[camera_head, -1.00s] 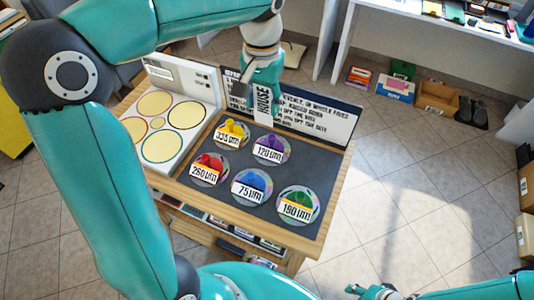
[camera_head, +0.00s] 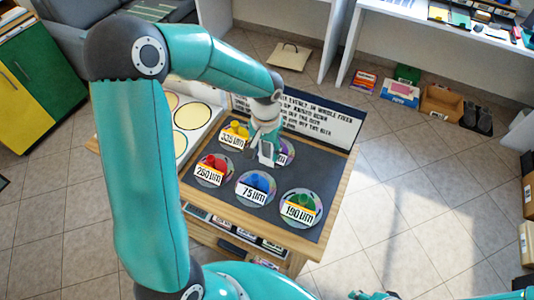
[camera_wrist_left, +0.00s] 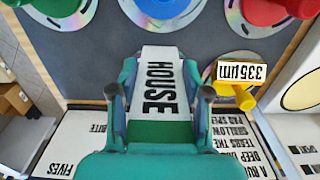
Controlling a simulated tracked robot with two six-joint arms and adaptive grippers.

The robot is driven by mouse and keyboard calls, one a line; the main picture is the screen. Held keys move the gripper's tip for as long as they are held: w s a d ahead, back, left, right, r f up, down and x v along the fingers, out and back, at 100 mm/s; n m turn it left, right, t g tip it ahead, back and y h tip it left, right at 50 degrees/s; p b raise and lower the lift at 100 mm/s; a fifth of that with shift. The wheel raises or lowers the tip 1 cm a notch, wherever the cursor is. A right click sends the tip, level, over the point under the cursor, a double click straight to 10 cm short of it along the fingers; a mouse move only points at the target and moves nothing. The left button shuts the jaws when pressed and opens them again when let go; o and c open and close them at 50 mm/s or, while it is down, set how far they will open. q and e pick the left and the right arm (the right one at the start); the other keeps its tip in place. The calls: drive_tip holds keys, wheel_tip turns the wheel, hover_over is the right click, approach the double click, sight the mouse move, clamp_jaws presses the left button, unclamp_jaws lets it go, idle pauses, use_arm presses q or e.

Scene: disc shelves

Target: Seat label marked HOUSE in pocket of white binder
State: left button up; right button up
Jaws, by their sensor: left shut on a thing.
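My left gripper (camera_head: 266,150) is shut on the white label marked HOUSE (camera_wrist_left: 158,80). It holds the label from its two sides, and the word runs lengthwise along it. In the head view the gripper is above the dark tabletop, in front of the purple 120 µm disc, which it partly hides. The label looks small and pale there, and its text cannot be read. A few parts at the bottom edge seem to be my right gripper (camera_head: 374,294); its jaws are unclear. I cannot pick out a white binder for certain.
Discs with coloured knobs lie on the dark mat (camera_head: 224,222), among them red (camera_head: 212,171), blue (camera_head: 257,188) and green (camera_head: 301,209). A white board with yellow circles (camera_head: 193,116) is at left, a text panel (camera_head: 318,117) behind. Several spines (camera_head: 245,235) fill the shelf below.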

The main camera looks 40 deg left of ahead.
use_arm(q)
drive_tip(key=shift+f, duration=1.25)
drive_tip(key=shift+f, duration=0.1)
drive_tip(key=o, duration=0.7)
